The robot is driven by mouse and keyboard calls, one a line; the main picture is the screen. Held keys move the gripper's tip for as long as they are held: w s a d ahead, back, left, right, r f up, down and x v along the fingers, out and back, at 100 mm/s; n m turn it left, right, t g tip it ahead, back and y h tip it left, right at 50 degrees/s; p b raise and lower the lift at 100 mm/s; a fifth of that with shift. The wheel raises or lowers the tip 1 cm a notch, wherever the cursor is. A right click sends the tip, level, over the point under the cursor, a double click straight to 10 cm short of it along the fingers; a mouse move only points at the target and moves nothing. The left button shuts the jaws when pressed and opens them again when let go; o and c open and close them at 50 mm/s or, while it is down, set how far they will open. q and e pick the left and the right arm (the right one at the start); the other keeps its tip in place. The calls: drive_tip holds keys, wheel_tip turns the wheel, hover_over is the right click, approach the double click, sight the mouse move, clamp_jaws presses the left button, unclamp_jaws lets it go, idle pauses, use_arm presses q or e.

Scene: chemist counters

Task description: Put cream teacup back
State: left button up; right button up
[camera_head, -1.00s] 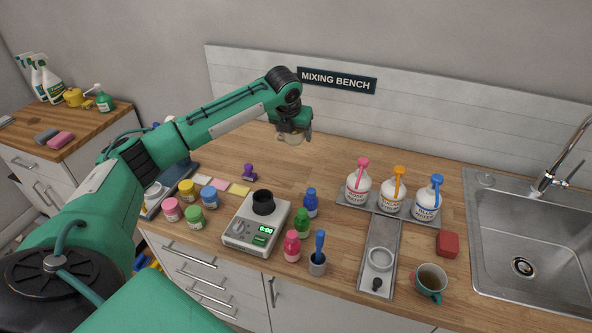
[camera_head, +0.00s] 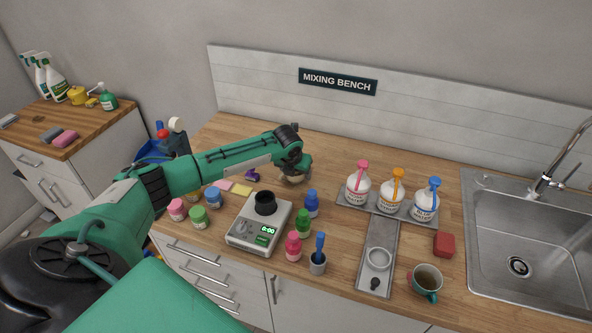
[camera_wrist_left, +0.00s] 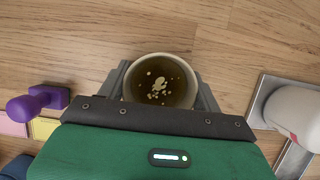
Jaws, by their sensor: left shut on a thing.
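My left gripper (camera_wrist_left: 162,90) is shut on the cream teacup (camera_wrist_left: 160,57), with a grey finger on each side of it. In the left wrist view the cup is seen from above and holds dark liquid with pale flecks floating in it. In the head view the cream teacup (camera_head: 294,179) shows only partly below my left gripper (camera_head: 297,172), at or just above the wooden counter, behind the scale and bottles. I cannot tell whether it touches the counter. My right gripper is not in view.
A purple stamp (camera_wrist_left: 38,102) is to the left of the cup. A scale (camera_head: 258,224), blue (camera_head: 312,203), green and pink bottles stand in front. Several pump bottles on a grey tray (camera_head: 400,213) stand to the right. Counter behind is clear.

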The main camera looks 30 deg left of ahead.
use_arm(q)
drive_tip(key=o, duration=1.2)
drive_tip(key=shift+s+r, duration=0.1)
drive_tip(key=shift+r, duration=0.3)
drive_tip(key=b+v, duration=0.2)
drive_tip(key=v, duration=0.9)
drive_tip(key=shift+s+d+r, duration=0.1)
drive_tip(key=shift+s+r, duration=0.05)
